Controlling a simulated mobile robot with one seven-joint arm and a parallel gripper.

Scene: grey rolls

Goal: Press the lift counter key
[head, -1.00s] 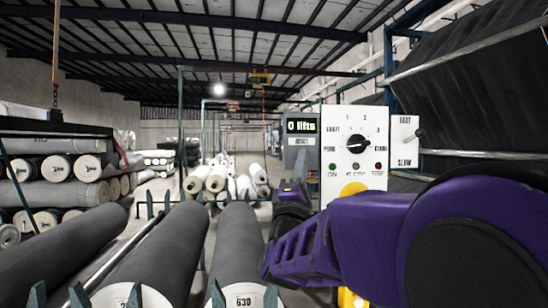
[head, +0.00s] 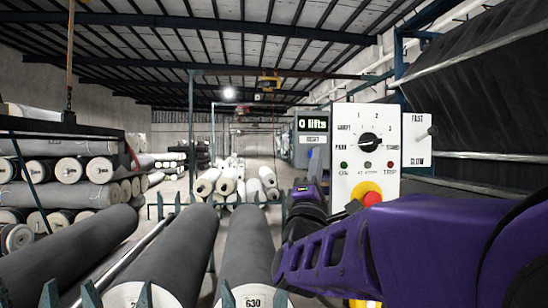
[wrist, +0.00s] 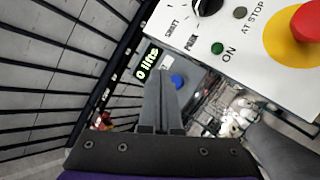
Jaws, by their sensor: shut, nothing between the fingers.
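The lift counter (head: 312,124) is a grey box with a lit green "0 lifts" display and a RESET label, just left of the white control panel in the head view. Its display (wrist: 147,62) also shows in the wrist view, tilted. A round blue key (wrist: 177,81) sits on the counter's grey face there; I cannot make it out in the head view. My gripper (wrist: 160,72) is shut and empty, its fingers pointing toward the counter. Its tips appear just left of the key; whether they touch anything is unclear. In the head view my purple arm hides much of the gripper.
The white panel (head: 345,140) carries a black selector knob (head: 370,141), small lamps and a red stop button (head: 372,199) on yellow, close above my arm. A toggle box (head: 416,140) adjoins it. Grey rolls (head: 246,245) lie front left on toothed racks.

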